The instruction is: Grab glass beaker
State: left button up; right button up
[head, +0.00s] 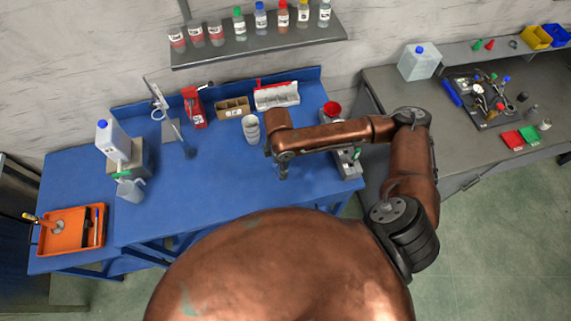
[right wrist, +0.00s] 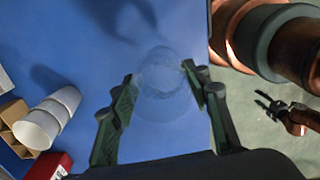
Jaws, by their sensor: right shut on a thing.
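The glass beaker (right wrist: 163,78) is clear and hard to make out against the blue table. In the right wrist view it stands between the two dark green finger pads of my right gripper (right wrist: 160,88), which is shut on it. In the head view my right gripper (head: 283,172) points down over the right part of the blue table, and the beaker cannot be made out there. My left gripper (right wrist: 270,103) shows small at the right edge of the right wrist view, away from the table. Its dark fingers look spread and empty.
Stacked white cups (head: 251,129), a cardboard box (head: 232,107) and a red-and-white rack (head: 277,96) stand behind my right gripper. A grey device (head: 347,162) is close to its right. The table middle is clear.

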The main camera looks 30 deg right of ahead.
jog(key=s+a+r, duration=0.2)
jog(key=a+r, duration=0.1)
jog(key=a, duration=0.4)
jog(key=shift+a+r+b, duration=0.2)
jog(key=shift+b, duration=0.1)
jog(key=shift+s, duration=0.1)
jog(key=shift+f, duration=0.1)
dwell(0.4)
